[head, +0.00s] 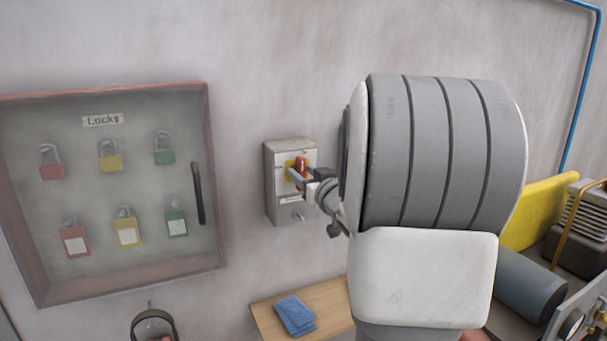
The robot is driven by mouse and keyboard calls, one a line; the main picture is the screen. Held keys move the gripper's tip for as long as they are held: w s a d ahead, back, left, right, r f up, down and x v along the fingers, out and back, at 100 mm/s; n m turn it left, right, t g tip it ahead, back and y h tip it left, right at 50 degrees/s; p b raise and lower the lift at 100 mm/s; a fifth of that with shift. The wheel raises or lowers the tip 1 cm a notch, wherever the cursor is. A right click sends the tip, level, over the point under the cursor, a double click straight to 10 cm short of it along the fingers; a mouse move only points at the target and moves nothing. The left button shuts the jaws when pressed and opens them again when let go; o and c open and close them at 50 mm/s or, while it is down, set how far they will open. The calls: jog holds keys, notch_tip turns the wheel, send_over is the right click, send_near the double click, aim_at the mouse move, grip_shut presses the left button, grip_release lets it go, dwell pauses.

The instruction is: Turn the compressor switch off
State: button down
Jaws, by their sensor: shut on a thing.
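The red handle looks about upright. My gripper (298,177) is at the front of the box, its fingers shut on the red handle. My wrist and the large grey and white arm link cover the area right of the box. The label under the handle is too small to read.
A glass-fronted lock cabinet (215,262) with several padlocks hangs on the left. A wooden shelf (268,321) with a blue cloth (295,315) is below. Yellow and grey machinery (537,214) stands at the right. A blue pipe (581,100) runs down the wall.

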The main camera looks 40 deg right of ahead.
jog(key=shift+b, duration=0.3)
jog(key=shift+w+a+f+n+b, duration=0.1)
jog(key=shift+a+f+n+b, duration=0.05)
jog(key=shift+n+b, duration=2.65)
jog(key=shift+s+a+f+n+b, duration=0.1)
jog(key=shift+f+n+b, duration=0.05)
jog(key=shift+n+b, duration=2.65)
jog(key=shift+w+a+f+n+b, duration=0.1)
jog(key=shift+a+f+n+b, duration=0.05)
jog(key=shift+n+b, duration=2.65)
jog(key=shift+n+p, duration=0.5)
jog(key=shift+n, duration=0.1)
jog(key=c, duration=0.7)
grip_release()
